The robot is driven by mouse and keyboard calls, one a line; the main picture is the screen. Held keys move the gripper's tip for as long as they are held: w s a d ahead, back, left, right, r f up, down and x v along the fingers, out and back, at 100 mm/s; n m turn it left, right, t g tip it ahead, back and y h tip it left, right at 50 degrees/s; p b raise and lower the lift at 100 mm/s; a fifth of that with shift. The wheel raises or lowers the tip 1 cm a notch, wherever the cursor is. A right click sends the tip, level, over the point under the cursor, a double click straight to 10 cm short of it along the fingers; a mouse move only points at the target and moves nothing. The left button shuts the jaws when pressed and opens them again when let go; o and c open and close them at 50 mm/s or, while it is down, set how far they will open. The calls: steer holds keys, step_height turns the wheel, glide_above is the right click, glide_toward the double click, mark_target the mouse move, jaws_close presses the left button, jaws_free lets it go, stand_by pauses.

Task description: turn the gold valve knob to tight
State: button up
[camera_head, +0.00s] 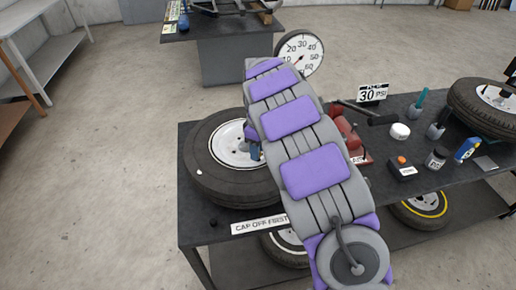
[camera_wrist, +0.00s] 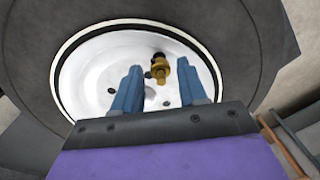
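The gold valve knob (camera_wrist: 160,71) shows in the wrist view in front of the pale wheel disc, with a dark part beside it. More gold shows near the tip of the right finger. My gripper (camera_wrist: 160,68) is open, its two blue fingers spread on either side of the knob. I cannot tell whether a finger touches it. In the head view my gripper (camera_head: 257,152) is partly hidden by my arm, over the tire (camera_head: 215,170) lying on the bench. The knob is not clear there.
The dark bench (camera_head: 225,233) bears a "CAP OFF FIRST" label (camera_head: 259,226). A round gauge (camera_head: 299,54) and a "30 PSI" sign (camera_head: 372,92) stand behind my arm. To the right are a white cap (camera_head: 400,131), a small dark box (camera_head: 402,168), bottles and another tire (camera_head: 488,104).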

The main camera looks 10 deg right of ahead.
jaws_close()
steer(key=shift+r+m+p, duration=0.1)
steer(key=shift+m+p, duration=0.2)
steer(key=shift+p, duration=0.15)
steer(key=m+p, duration=0.2)
steer(key=p, duration=0.1)
steer(key=shift+r+m, duration=0.1)
steer(key=shift+m, duration=0.2)
steer(key=m+p, duration=0.3)
steer(key=shift+s+m, duration=0.1)
steer(key=shift+m, duration=0.3)
steer(key=m+p, duration=0.4)
steer(key=m, duration=0.1)
steer(key=shift+m+t+p, duration=0.3)
steer(key=shift+m+p, duration=0.55)
steer(key=shift+m, duration=0.85)
steer(key=shift+f, duration=0.2)
